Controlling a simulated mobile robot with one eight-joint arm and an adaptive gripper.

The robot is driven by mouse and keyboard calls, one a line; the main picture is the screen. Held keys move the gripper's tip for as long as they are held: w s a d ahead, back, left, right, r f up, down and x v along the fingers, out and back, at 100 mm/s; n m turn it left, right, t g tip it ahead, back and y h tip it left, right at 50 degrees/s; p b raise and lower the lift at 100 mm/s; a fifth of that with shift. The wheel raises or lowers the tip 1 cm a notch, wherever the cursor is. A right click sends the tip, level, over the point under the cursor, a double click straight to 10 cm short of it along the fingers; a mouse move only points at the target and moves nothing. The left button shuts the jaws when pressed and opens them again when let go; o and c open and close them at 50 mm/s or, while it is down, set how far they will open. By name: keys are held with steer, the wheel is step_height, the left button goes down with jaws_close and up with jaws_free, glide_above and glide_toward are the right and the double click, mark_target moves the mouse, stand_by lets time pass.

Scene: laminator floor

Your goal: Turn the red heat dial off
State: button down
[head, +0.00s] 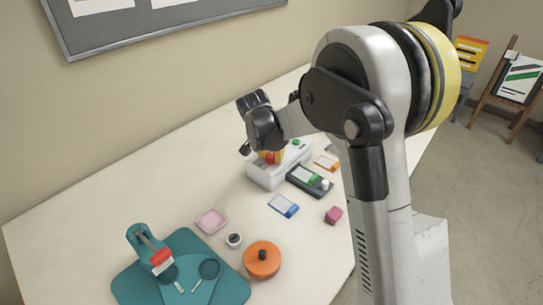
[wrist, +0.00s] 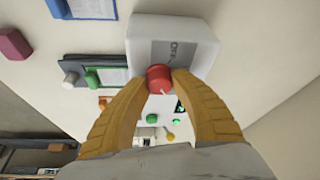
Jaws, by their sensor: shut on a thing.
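The white laminator (head: 268,175) stands on the table under my gripper, and its pale body (wrist: 202,35) fills the top middle of the wrist view. A grey panel on it carries the word OFF. The red heat dial (wrist: 158,76) sits below this panel in the wrist view. My gripper (wrist: 160,80) has its yellow fingers closed on either side of the dial. The dial's white mark points down in that picture, away from the OFF word. In the head view my gripper (head: 270,155) covers most of the dial.
A dark tray (head: 309,181) with a green-edged card lies beside the laminator. A blue card (head: 284,205), a pink block (head: 334,214), an orange round object (head: 262,260) and a teal board (head: 225,264) are on the table. The table's left rear is clear.

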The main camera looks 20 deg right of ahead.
steer(key=shift+n, duration=0.3)
steer(key=n+y, duration=0.1)
steer(key=n, duration=0.2)
steer(key=shift+t+p, duration=0.3)
steer(key=shift+t, duration=0.1)
steer(key=shift+n+y, duration=0.6)
steer(key=shift+n, duration=1.1)
steer(key=c, duration=1.1)
jaws_free()
steer(key=shift+o, duration=0.2)
